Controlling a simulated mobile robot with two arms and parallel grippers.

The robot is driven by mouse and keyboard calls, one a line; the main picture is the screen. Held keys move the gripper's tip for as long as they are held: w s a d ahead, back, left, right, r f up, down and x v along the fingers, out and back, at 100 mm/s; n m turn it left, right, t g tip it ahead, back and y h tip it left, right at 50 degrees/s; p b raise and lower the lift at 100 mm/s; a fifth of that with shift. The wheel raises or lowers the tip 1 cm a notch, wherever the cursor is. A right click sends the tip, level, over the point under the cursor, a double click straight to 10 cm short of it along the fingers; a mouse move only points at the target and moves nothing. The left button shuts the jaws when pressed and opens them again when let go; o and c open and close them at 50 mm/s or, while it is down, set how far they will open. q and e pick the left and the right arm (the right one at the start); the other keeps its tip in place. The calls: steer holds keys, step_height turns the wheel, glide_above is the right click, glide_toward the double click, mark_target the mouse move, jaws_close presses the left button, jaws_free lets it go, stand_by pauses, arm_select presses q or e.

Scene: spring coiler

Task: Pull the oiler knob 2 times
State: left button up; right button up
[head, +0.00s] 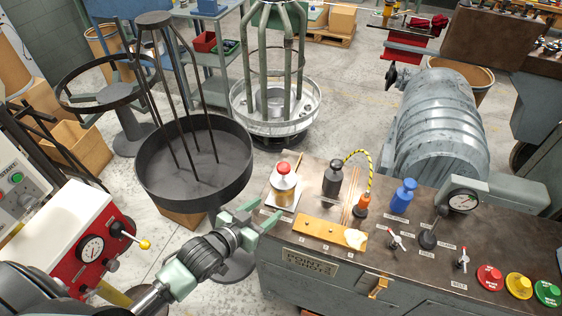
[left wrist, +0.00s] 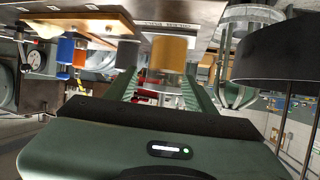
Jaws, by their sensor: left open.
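The oiler (head: 284,190) is a clear cup with amber oil and a red knob (head: 286,169) on top. It stands upright on a plate at the left end of the bench. My left gripper (head: 266,212) is open and empty, just left of and in front of the oiler. In the left wrist view, which is upside down, the oiler's amber body (left wrist: 168,54) shows beyond and between the open fingers (left wrist: 160,84). The fingers appear apart from it. The red knob is hard to make out there. My right gripper is not in view.
The bench (head: 330,268) also holds a dark bottle (head: 333,179), an orange-capped bottle (head: 361,206), a blue bottle (head: 403,196), a dial gauge (head: 462,201) and several buttons. A round black tray (head: 194,190) stands left of the bench, close to my left arm.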

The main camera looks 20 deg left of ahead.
mark_target(284, 165)
arm_select(q)
steer(key=w+r+t+h, duration=0.1)
steer(key=w+r, duration=0.1)
steer(key=w, duration=0.1)
steer(key=w+d+r+m+t+h+p, duration=0.1)
steer(key=w+r, duration=0.1)
steer(key=w, duration=0.1)
steer(key=w+r+t+h, duration=0.1)
steer(key=w+r, duration=0.2)
steer(key=w, duration=0.1)
steer(key=shift+d+t+h+p, duration=0.15)
steer(key=shift+t+h+p, duration=0.15)
steer(key=shift+p, duration=0.05)
steer(key=shift+w+d+f, duration=0.1)
steer(key=shift+w+d, duration=0.2)
steer(key=shift+w, duration=0.3)
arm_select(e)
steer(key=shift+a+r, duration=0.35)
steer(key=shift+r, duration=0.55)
